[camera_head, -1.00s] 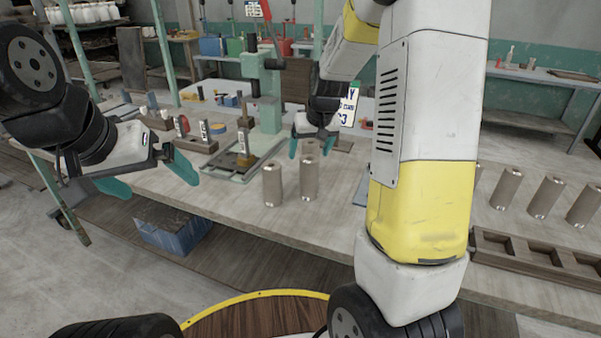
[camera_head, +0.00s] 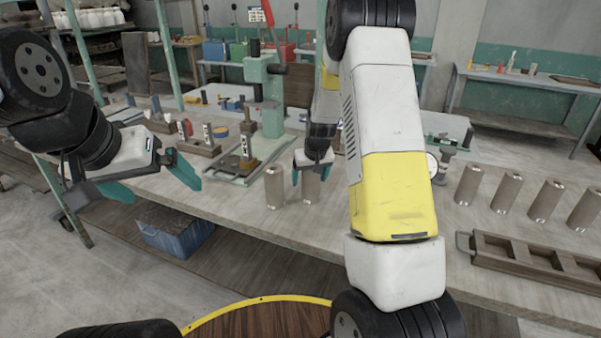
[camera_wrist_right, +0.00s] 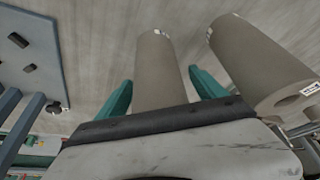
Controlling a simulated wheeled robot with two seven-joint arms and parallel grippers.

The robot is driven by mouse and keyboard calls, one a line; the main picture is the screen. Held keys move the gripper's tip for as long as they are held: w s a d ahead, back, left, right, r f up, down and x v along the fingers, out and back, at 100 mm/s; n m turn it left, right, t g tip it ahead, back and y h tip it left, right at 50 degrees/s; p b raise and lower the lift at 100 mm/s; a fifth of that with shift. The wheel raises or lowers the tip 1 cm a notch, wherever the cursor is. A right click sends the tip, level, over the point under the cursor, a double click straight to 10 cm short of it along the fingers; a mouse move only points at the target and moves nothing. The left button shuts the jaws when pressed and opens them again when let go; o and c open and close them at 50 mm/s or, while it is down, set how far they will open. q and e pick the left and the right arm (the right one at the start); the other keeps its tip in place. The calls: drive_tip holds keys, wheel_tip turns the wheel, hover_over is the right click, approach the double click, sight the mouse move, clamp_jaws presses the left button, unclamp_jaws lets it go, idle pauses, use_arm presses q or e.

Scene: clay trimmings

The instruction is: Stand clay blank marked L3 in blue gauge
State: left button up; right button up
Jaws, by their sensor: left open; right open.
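Two grey-brown clay blanks stand upright near the front of the bench. The left one (camera_head: 275,188) is in full view, and the right one (camera_head: 311,189) is partly covered by my right gripper (camera_head: 312,176). In the right wrist view, my open gripper (camera_wrist_right: 162,92) has one blank (camera_wrist_right: 158,72) between its fingers, with gaps visible beside it. The other blank (camera_wrist_right: 262,70) is outside the fingers to the right. Small labels show, but I cannot read L3 on any. My left gripper (camera_head: 153,182) is open and empty beyond the bench's front-left edge. I cannot pick out the blue gauge.
Several more blanks (camera_head: 507,192) stand at the right, behind a wooden compartment tray (camera_head: 515,256). A green press (camera_head: 270,105) and small blocks stand at the back left. The right wrist view shows a blue-grey plate (camera_wrist_right: 32,75). My right arm hides the bench's middle.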

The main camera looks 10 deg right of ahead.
clamp_jaws()
idle(0.3)
drive_tip(key=shift+r, duration=0.15)
